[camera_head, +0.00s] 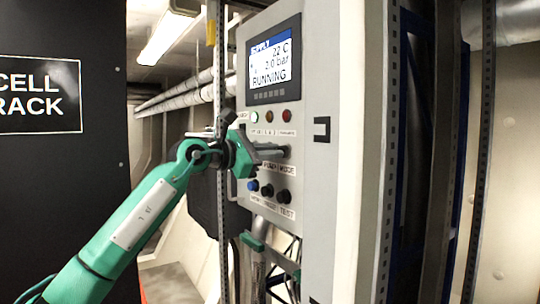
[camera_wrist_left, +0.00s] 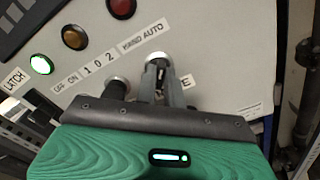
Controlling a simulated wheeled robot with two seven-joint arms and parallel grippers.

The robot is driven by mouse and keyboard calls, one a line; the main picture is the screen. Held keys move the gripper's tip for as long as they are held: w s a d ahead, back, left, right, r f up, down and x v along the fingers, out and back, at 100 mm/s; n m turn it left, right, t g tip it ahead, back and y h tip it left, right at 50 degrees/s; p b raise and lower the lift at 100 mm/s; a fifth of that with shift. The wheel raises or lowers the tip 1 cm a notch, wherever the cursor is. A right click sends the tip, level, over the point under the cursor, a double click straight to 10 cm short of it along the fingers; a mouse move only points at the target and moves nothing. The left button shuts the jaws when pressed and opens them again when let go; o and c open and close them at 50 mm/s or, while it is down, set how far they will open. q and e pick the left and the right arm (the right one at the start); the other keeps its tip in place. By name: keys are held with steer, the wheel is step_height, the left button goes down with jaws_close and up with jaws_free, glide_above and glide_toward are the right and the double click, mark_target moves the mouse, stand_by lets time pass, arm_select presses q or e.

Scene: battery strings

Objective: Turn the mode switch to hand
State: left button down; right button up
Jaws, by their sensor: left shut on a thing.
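The mode switch (camera_wrist_left: 158,62) is a round silver-rimmed knob on the grey panel, below the HAND AUTO label (camera_wrist_left: 143,34) in the left wrist view. My left gripper (camera_wrist_left: 166,82) has its two grey fingers closed around the knob's handle. In the head view my left gripper (camera_head: 284,152) reaches the panel from the left and hides the switch. Which way the handle points cannot be told. My right gripper is not in view.
The control cabinet (camera_head: 335,190) has a screen (camera_head: 273,60) reading RUNNING. Beside the mode switch is another silver-rimmed knob (camera_wrist_left: 118,86) under 1 0 2. Indicator lamps sit above and push buttons (camera_head: 267,190) below. A black cell rack (camera_head: 60,180) stands at the left.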

arm_select(q)
steer(key=shift+w+a+n+b, duration=0.15)
steer(key=shift+n+b, duration=1.95)
steer(key=shift+n, duration=2.05)
steer(key=shift+w+a+n+b, duration=0.1)
steer(key=shift+n+b, duration=1.95)
steer(key=shift+n, duration=2.1)
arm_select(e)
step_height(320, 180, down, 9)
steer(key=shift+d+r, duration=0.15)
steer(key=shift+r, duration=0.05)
arm_select(q)
steer(key=c, duration=1.5)
jaws_free()
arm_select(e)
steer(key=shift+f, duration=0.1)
